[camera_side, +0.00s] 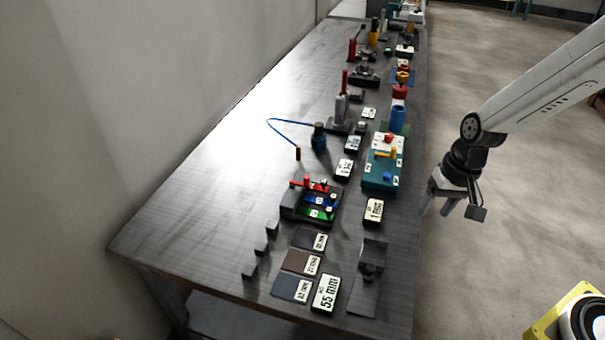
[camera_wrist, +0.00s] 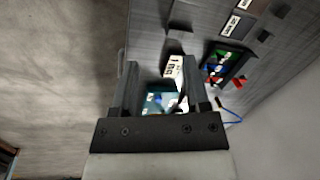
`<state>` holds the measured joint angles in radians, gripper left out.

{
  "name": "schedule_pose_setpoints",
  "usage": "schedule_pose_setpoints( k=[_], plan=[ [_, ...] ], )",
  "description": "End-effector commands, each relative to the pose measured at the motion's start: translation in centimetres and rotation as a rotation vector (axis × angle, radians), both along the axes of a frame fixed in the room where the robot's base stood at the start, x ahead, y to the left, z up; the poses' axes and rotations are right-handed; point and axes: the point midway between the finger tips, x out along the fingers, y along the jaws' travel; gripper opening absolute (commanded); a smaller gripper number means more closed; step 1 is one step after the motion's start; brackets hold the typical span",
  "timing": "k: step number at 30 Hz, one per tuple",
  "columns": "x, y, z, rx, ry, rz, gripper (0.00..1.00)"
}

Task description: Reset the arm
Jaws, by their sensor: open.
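My gripper (camera_side: 437,203) hangs off the right edge of the long dark table (camera_side: 190,215), with its fingers pointing down. It is apart from everything on the table. In the wrist view my gripper (camera_wrist: 160,85) shows two dark parallel fingers spread apart with nothing held between them. Between and beyond the fingers, a teal box (camera_wrist: 158,102) and a white label (camera_wrist: 173,68) show on the table below. My white arm comes in from the upper right in the side view.
A teal panel (camera_side: 376,172) and a block with red, blue and green parts (camera_side: 314,203) stand on the table. Labelled plates, including 55 mm (camera_side: 326,293), lie at the near end. A blue cable (camera_side: 270,125) loops at the left. The floor (camera_side: 480,270) right of the table is mostly clear.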

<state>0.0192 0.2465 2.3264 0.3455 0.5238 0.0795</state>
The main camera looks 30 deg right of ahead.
Motion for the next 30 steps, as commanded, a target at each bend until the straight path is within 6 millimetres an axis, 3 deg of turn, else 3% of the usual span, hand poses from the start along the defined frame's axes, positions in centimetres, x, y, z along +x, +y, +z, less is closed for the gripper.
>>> schedule_pose_setpoints(
  k=[6, 12, 30],
  plan=[
    [-2.9, -1.6, 1.5, -0.143, -0.118, 0.223, 0.6],
    [-4.3, -2.3, 2.0, -0.213, -0.178, 0.346, 0.6],
    [-4.5, -2.4, 2.1, -0.226, -0.189, 0.371, 0.6]
  ],
)
